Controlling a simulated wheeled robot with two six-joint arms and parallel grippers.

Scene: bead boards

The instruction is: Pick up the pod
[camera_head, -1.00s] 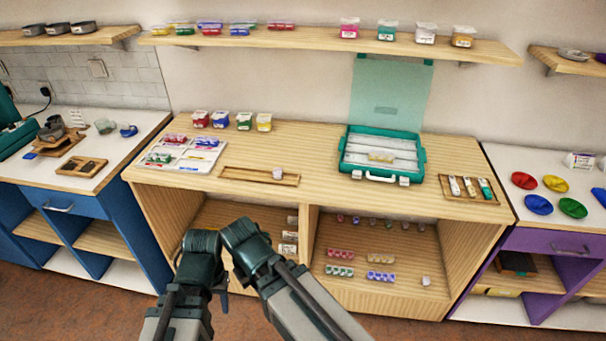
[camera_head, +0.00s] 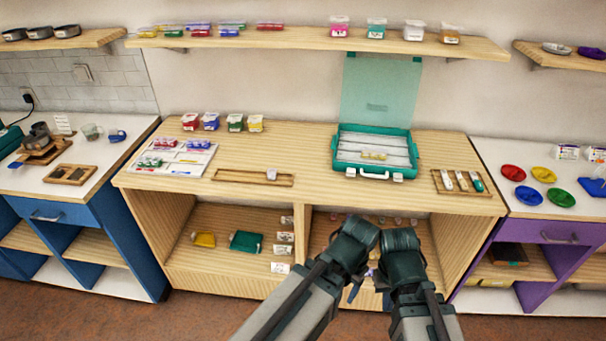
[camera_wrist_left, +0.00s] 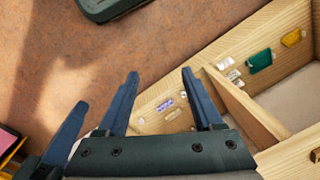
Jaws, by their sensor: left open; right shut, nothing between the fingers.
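I cannot tell for sure which thing is the pod. One small pale block (camera_head: 271,174) sits at the right end of the long wooden tray on the counter. My left gripper (camera_wrist_left: 160,73) is open and empty in the left wrist view, its two blue fingers well apart. In the head view both arms reach in front of the cabinet's lower right compartment and hide most of its contents. My right gripper (camera_head: 387,298) is shut and empty, low in front of that compartment; a blue finger shows at the left edge of the wrist view.
A teal open case (camera_head: 339,160) and a tray of tubes (camera_head: 437,183) stand on the counter. A yellow item (camera_head: 204,239) and a green item (camera_head: 246,242) lie in the lower left compartment. A wooden divider (camera_wrist_left: 242,108) separates the compartments.

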